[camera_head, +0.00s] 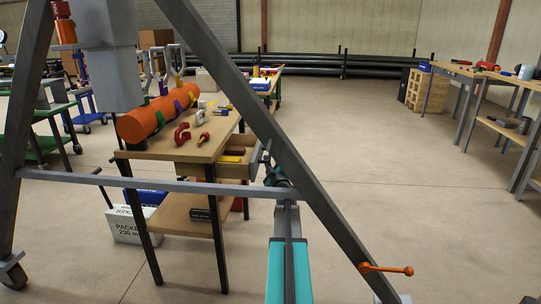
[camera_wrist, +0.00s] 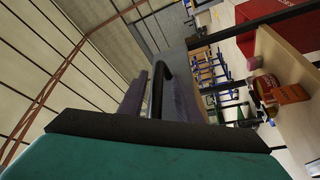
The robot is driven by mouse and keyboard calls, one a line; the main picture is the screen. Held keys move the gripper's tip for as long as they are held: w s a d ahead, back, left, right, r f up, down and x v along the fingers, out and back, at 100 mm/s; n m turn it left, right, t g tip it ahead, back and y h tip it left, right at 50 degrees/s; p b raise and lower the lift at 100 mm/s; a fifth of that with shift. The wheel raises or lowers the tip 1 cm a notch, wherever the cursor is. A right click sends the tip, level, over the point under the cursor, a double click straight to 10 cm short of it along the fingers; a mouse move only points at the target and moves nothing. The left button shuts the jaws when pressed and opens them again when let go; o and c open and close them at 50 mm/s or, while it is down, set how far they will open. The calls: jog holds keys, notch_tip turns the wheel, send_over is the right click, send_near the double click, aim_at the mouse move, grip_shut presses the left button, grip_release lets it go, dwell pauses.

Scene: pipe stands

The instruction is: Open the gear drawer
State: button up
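The drawer (camera_head: 233,170) under the middle workbench (camera_head: 190,151) stands pulled out to the right, with yellow and brown items showing inside. My gripper (camera_head: 262,156) is at the drawer's front, partly hidden behind a grey slanted leg. In the wrist view, the two purple-grey fingers (camera_wrist: 158,95) flank a dark curved handle bar (camera_wrist: 157,92) closely, and the gripper looks shut on it. The inside of the drawer is not clearly visible in the wrist view, and no gears can be made out.
A grey slanted frame leg (camera_head: 255,110) and crossbar (camera_head: 150,184) stand in front of the bench. An orange pipe (camera_head: 155,116) and several tools lie on the bench. Boxes (camera_head: 130,225) stand beneath. The floor (camera_head: 400,190) to the right is clear, up to another bench (camera_head: 480,75).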

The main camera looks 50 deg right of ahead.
jog(key=p+v, duration=0.1)
jog(key=v, duration=1.1)
jog(key=shift+p, duration=0.35)
jog(key=shift+w, duration=0.1)
